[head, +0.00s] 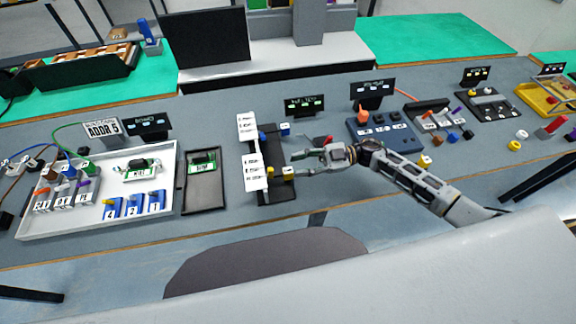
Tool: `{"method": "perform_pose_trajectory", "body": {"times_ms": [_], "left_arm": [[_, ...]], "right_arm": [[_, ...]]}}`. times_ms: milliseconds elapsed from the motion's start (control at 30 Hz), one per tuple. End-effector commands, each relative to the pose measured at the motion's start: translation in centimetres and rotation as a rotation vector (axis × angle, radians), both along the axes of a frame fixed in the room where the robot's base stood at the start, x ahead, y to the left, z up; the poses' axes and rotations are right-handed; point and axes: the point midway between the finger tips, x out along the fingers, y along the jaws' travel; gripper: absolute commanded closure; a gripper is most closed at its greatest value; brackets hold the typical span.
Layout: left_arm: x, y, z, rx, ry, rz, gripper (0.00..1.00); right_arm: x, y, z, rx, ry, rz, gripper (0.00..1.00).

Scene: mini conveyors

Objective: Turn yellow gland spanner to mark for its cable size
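A dark fixture (277,193) stands in the middle of the bench, with white printed cards (250,152) along its left side. A small yellow part (288,171), which looks like the yellow spanner, sits at its lower right beside a white label. A blue part (285,130) sits at its upper right. The markings on the cards are too small to read. My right gripper (295,164) reaches in from the right, fingers apart, with its tips close to the yellow part. I cannot tell whether they touch it. My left gripper is not in view.
A white tray (60,232) with modules and cables is at the left, and a dark tray (204,205) lies beside the fixture. A blue block (392,147) with an orange knob stands behind my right arm. More small stations and loose coloured parts fill the right side.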

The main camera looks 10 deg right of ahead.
Motion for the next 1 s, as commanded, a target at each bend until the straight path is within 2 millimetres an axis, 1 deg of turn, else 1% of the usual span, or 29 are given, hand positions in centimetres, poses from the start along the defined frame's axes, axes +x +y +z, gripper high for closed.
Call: {"method": "perform_pose_trajectory", "body": {"times_ms": [33, 100, 300, 467, 733, 1000], "left_arm": [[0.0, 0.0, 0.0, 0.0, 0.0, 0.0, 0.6], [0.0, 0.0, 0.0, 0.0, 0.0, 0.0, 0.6], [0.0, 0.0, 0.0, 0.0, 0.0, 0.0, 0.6], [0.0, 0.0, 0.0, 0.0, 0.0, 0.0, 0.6], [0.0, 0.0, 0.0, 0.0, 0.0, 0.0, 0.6], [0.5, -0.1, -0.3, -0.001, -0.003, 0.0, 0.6]], "right_arm": [[0.0, -0.8, -0.1, -0.003, 0.001, -0.002, 0.66], [0.0, -1.8, 0.0, -0.003, 0.0, -0.001, 0.66], [0.0, -3.6, 0.0, -0.002, 0.0, -0.001, 0.66], [0.0, -4.2, 0.0, 0.0, 0.0, -0.001, 0.66], [0.0, -4.2, 0.0, 0.0, 0.0, -0.001, 0.66], [0.4, -3.7, 0.4, 0.044, 0.004, -0.022, 1.0]]}}
